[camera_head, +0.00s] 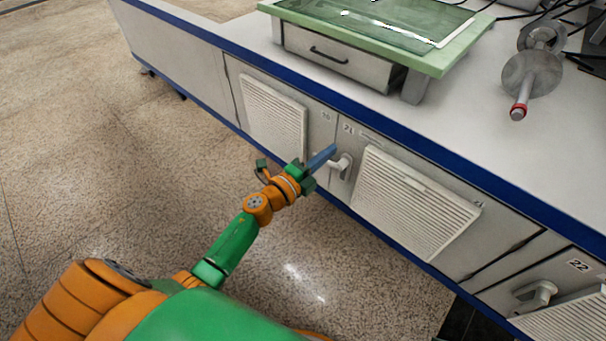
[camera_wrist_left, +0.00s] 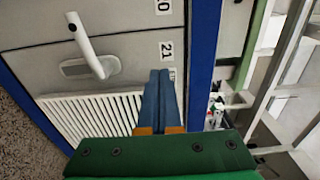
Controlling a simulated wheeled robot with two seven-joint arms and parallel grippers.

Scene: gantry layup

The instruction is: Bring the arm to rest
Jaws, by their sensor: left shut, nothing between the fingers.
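My left arm is green and orange and reaches in from the lower left of the head view. My left gripper (camera_head: 325,157) has blue fingers and is shut and empty. Its fingertips appear close to the pale handle (camera_head: 343,163) of the cabinet door marked 21; I cannot tell whether they touch. In the left wrist view the shut fingers (camera_wrist_left: 160,85) lie beside the number label, and the handle (camera_wrist_left: 86,45) stands to their left, apart from them. My right gripper is not in view.
The long cabinet has louvred vents (camera_head: 413,203) and a blue edge along its white top (camera_head: 230,28). A green-framed glass unit (camera_head: 437,62) with a drawer stands on top. Another handle (camera_head: 535,294) is at door 22. The speckled floor (camera_head: 120,180) is open on the left.

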